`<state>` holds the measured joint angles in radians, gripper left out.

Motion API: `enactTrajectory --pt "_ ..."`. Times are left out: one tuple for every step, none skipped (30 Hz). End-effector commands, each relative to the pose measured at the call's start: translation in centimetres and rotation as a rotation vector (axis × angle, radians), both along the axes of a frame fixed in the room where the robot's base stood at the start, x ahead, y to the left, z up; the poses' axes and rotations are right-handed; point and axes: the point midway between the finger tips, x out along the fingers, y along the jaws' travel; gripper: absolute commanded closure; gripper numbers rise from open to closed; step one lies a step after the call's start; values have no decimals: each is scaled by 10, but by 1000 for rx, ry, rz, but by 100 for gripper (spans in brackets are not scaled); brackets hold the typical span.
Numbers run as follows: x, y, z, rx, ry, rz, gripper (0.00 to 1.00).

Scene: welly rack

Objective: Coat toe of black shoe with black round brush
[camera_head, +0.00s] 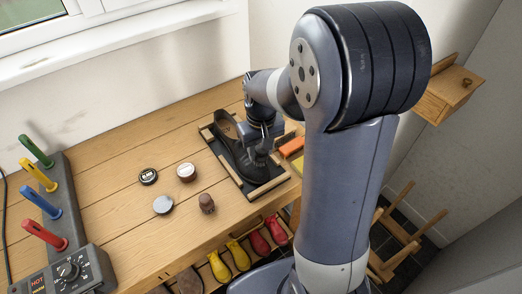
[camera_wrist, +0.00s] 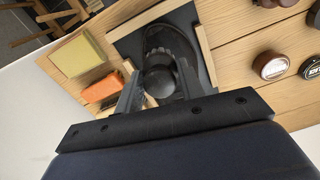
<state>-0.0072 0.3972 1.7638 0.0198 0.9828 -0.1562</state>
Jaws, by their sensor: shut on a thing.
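The black shoe (camera_head: 226,128) lies in a wood-rimmed tray (camera_head: 270,186) on the bench. In the wrist view the shoe (camera_wrist: 167,38) shows just beyond my fingers. My gripper (camera_head: 257,150) is over the tray at the shoe's front part, pointing down. In the wrist view my gripper (camera_wrist: 158,88) is shut on the black round brush (camera_wrist: 160,82), between its two fingers. The brush overlaps the shoe in the picture; I cannot tell whether its bristles touch the toe. In the head view the brush is hard to make out against the dark shoe and gripper.
An orange block (camera_head: 291,146) and a yellow block (camera_wrist: 85,52) lie beside the shoe. Left of the tray are a black tin (camera_head: 147,176), a brown tin (camera_head: 186,171), a grey disc (camera_head: 163,205) and a brown brush (camera_head: 206,203). Coloured handles stand at far left.

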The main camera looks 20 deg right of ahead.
Motion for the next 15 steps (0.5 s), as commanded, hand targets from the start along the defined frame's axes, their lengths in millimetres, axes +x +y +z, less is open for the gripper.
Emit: enactTrajectory --pt "0 0 9 0 -1 0 85" --pt "1 0 12 0 -1 0 85" --pt "1 1 15 0 -1 0 85" --pt "1 1 18 0 -1 0 85" --pt "1 1 21 0 -1 0 85" --pt "1 1 24 0 -1 0 85" --pt "1 1 27 0 -1 0 85" --pt "1 1 30 0 -1 0 85" --pt "1 1 33 0 -1 0 85" --pt "1 1 36 0 -1 0 85" --pt "1 1 39 0 -1 0 85" --pt "1 1 42 0 -1 0 85" --pt "1 2 45 0 0 0 85" --pt "1 2 47 0 0 -1 85" --pt "1 2 49 0 0 -1 85"
